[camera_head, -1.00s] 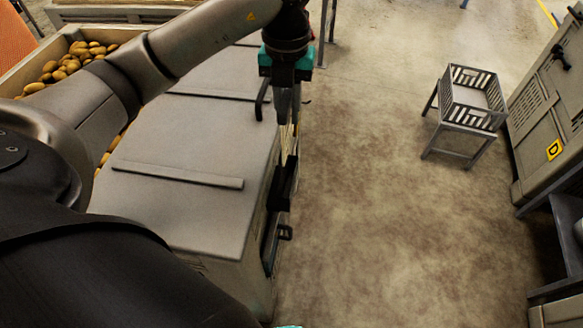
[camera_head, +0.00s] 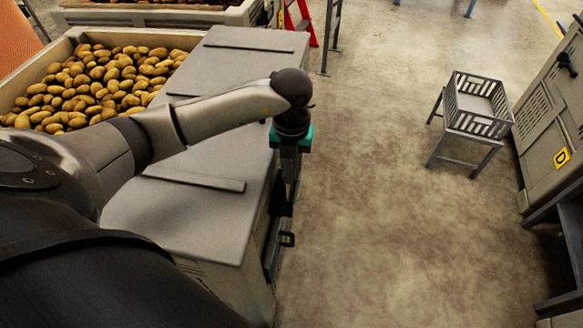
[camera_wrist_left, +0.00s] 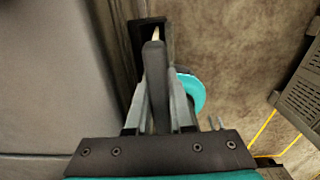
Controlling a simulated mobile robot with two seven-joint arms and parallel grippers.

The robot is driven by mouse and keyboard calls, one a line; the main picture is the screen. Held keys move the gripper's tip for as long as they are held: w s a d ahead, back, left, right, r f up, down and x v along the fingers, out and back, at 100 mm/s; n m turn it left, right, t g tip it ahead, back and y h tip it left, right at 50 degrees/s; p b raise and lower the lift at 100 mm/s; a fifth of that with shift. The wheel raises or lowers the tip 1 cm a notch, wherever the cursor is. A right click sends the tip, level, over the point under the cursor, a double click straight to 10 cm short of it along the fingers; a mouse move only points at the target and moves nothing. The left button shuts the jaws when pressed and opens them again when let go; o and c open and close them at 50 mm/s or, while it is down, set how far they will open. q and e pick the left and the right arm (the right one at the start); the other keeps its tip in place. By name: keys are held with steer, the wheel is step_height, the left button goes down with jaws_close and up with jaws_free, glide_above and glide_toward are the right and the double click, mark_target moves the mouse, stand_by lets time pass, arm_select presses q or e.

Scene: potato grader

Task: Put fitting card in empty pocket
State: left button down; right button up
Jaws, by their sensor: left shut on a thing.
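My left gripper (camera_head: 289,182) points down at the right side of the grey machine cover, just above a black pocket holder (camera_head: 281,207). It is shut on a thin card seen nearly edge-on; a pale sliver of the card (camera_wrist_left: 156,33) shows at the fingertips in the left wrist view. There the gripper's fingers (camera_wrist_left: 157,75) overlap the black holder (camera_wrist_left: 138,45), and I cannot tell how far the card is inside it. The card's face and print are hidden. A second dark holder with a handle (camera_head: 287,239) sits lower on the same side. My right gripper is not in view.
The grey cover (camera_head: 205,215) fills the space left of the gripper. A crate of potatoes (camera_head: 95,85) stands behind my arm. Open concrete floor lies to the right, with a slatted basket on a stand (camera_head: 474,110) and a grey cabinet (camera_head: 548,105) further off.

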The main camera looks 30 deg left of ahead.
arm_select(q)
steer(key=c, duration=0.8)
jaws_free()
steer(key=shift+r, duration=0.2)
step_height(320, 180, up, 12)
steer(key=shift+f+p, duration=0.1)
steer(key=shift+p, duration=0.7)
